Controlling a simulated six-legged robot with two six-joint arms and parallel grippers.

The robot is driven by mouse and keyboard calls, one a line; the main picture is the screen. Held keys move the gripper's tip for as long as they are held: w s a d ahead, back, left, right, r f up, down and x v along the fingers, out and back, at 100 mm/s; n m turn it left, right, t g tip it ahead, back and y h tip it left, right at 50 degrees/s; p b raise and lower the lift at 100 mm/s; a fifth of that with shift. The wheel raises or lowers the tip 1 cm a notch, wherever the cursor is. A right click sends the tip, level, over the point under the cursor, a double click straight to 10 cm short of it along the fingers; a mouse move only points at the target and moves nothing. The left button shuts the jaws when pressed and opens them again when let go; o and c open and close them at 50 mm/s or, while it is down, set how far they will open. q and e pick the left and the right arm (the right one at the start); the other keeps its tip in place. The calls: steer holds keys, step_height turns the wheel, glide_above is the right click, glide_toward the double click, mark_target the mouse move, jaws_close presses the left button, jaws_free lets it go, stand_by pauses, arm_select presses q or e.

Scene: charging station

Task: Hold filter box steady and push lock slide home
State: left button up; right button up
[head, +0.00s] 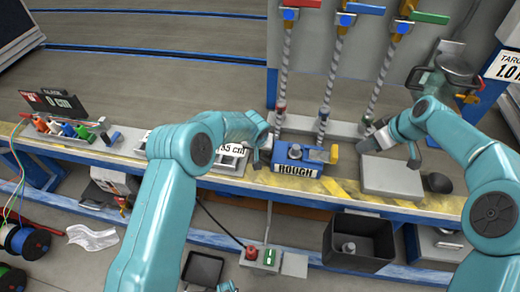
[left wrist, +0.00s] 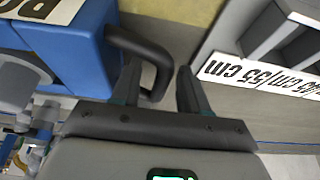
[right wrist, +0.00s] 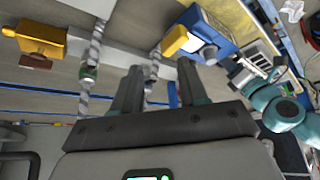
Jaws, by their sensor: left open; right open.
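The blue filter box (head: 288,158), labelled ROUGH, sits on the bench edge in the middle of the head view. A yellow lock slide (head: 334,154) sticks up at its right end. In the left wrist view the black handle (left wrist: 150,45) on the box's side reaches between the open fingers of my left gripper (left wrist: 160,85); whether they touch it cannot be told. My right gripper (right wrist: 158,82) is open and empty, to the right of the box and apart from it. The right wrist view shows the box (right wrist: 212,30) and yellow slide (right wrist: 174,40) beyond the fingertips.
Twisted hanging rods (head: 333,70) stand behind the box. A grey flat block (head: 391,177) and a dark rounded object (head: 437,183) lie right of it. A labelled tray (head: 230,160) is close on the left. A black bin (head: 358,241) stands below the bench.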

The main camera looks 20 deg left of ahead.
arm_select(q)
steer(key=shift+w+f, duration=0.25)
steer(key=shift+f, duration=0.35)
